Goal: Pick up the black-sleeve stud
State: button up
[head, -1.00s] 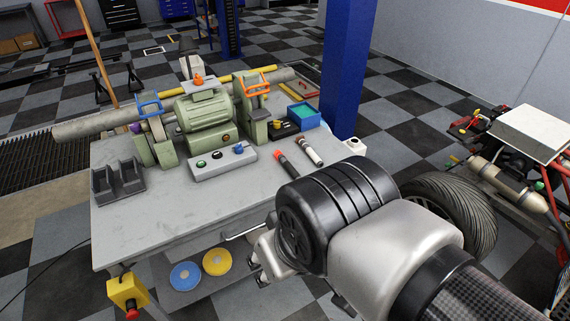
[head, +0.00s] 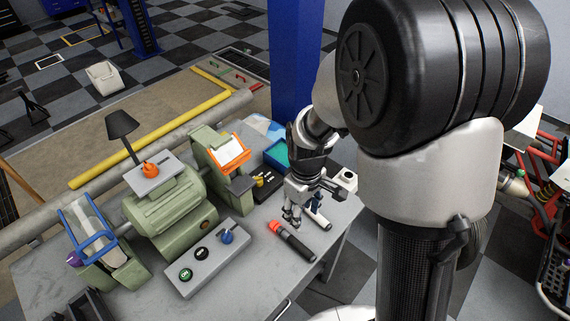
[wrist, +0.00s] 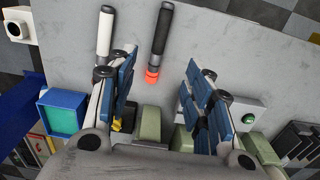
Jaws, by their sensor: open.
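The black-sleeve stud, a dark rod with a grey band and an orange-red end (head: 292,242), lies on the grey bench top. In the wrist view this stud (wrist: 160,42) lies in the gap between the fingers, orange end nearest me. A second rod, white with a black end (head: 317,217), lies beside it, and in the wrist view this white rod (wrist: 105,32) is by the left finger. My gripper (head: 292,218) points down near both rods in the head view. In the wrist view my gripper (wrist: 160,62) has its blue-padded fingers apart, with nothing held.
A green bench grinder (head: 172,212) and a grey switch box (head: 207,262) stand left of the rods. A blue tray with a green inside (head: 277,155) and a small white block (head: 345,181) are behind. A blue post (head: 293,60) rises beyond the bench.

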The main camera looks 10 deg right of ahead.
jog(key=b, duration=0.4)
send_over(301, 246)
jog(key=f, duration=0.8)
jog(key=w+f, duration=0.1)
jog(key=f, duration=0.3)
jog(key=shift+f, duration=0.35)
jog(key=f+b, duration=0.2)
jog(key=f, duration=0.3)
jog(key=shift+s+f+b, duration=0.1)
jog(key=shift+s+b, duration=0.3)
jog(key=c, duration=1)
grip_shut()
jog(key=shift+r, duration=0.2)
